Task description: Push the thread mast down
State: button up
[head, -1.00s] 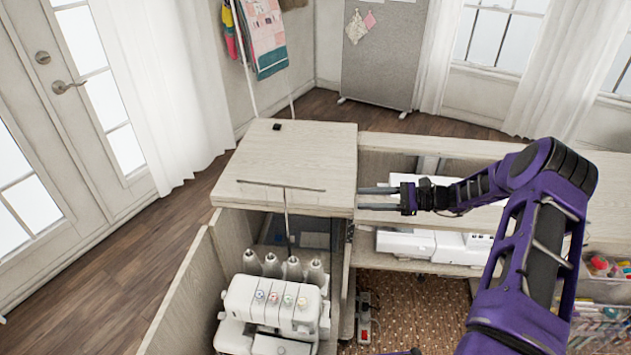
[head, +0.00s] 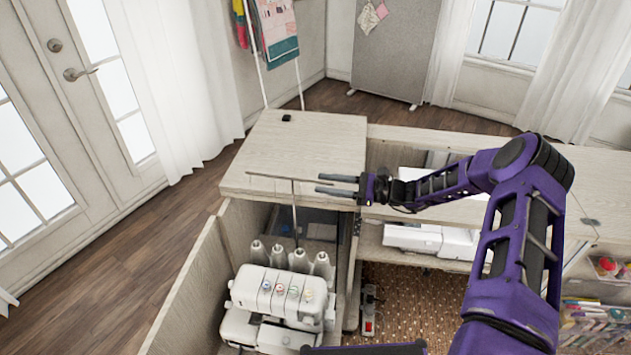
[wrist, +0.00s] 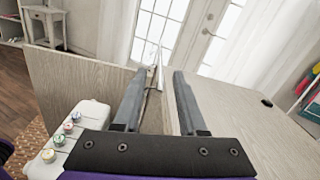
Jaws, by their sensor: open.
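The thread mast (head: 294,212) is a thin upright rod with a thin crossbar on top. It rises behind the white overlock machine (head: 280,290) in the open left bay of the cabinet. The crossbar stands at about the height of the cabinet top in the head view. I cannot tell whether the fingers touch the crossbar.
The wooden cabinet top (head: 305,140) lies just behind the mast and gripper. A wooden side panel (head: 205,285) bounds the bay on the left. A white sewing machine (head: 425,238) sits to the right, under my arm.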

aim_at(294, 179)
jog(key=shift+x, duration=1.6)
grip_shut()
